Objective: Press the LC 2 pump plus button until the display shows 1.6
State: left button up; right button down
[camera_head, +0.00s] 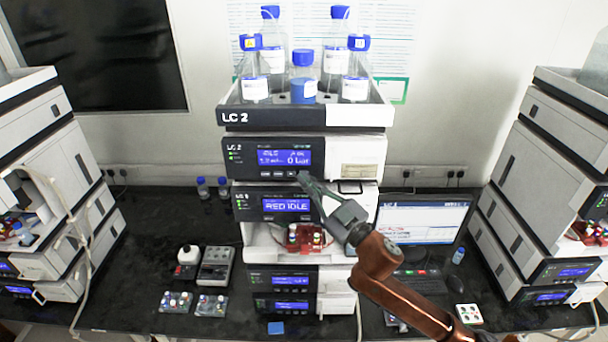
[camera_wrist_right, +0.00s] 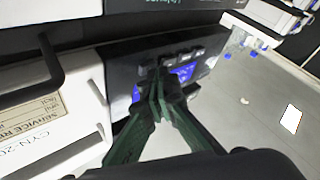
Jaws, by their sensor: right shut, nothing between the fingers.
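The LC 2 pump (camera_head: 368,150) is the module just under the bottle tray in the middle stack. Its blue display (camera_head: 284,158) reads 0 bar at the right; the small flow figure at the left is too blurred to read surely. A row of small buttons (camera_head: 278,174) lies under the display; their signs are unreadable. My right gripper (camera_head: 301,177) is shut and empty, its tips at the right end of this row. In the right wrist view the closed green fingers (camera_wrist_right: 160,82) point at the panel and partly cover the display (camera_wrist_right: 184,73). I cannot tell whether they touch a button.
Bottles with blue caps stand in the tray (camera_head: 250,117) on top. Similar stacks stand at left (camera_head: 60,200) and right (camera_head: 525,180).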

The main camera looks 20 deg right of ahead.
jog(key=shift+w, duration=0.2)
jog(key=shift+s, duration=0.1)
dwell(0.4)
jog(key=shift+s+a+p, duration=0.15)
jog(key=shift+s+p, duration=0.15)
jog(key=shift+s, duration=0.45)
jog(key=s, duration=0.2)
jog(key=s+a+p, duration=0.1)
jog(key=s, duration=0.1)
jog(key=shift+s+a, duration=0.2)
jog(key=shift+s, duration=0.2)
jog(key=shift+a, duration=0.1)
dwell(4.3)
jog(key=shift+s+a+f+m+t+h+b, duration=0.1)
jog(key=shift+s+a+m+t+h+b, duration=0.1)
jog(key=shift+s+m+t+h+b, duration=0.65)
jog(key=shift+s+a+m+t+h+b, duration=0.3)
jog(key=shift+m+t, duration=0.65)
jog(key=shift+m, duration=0.8)
jog(key=shift+s+a+f+m+t+h+b, duration=0.1)
jog(key=shift+s+m+t+h+b, duration=0.45)
jog(key=shift+m+t, duration=0.55)
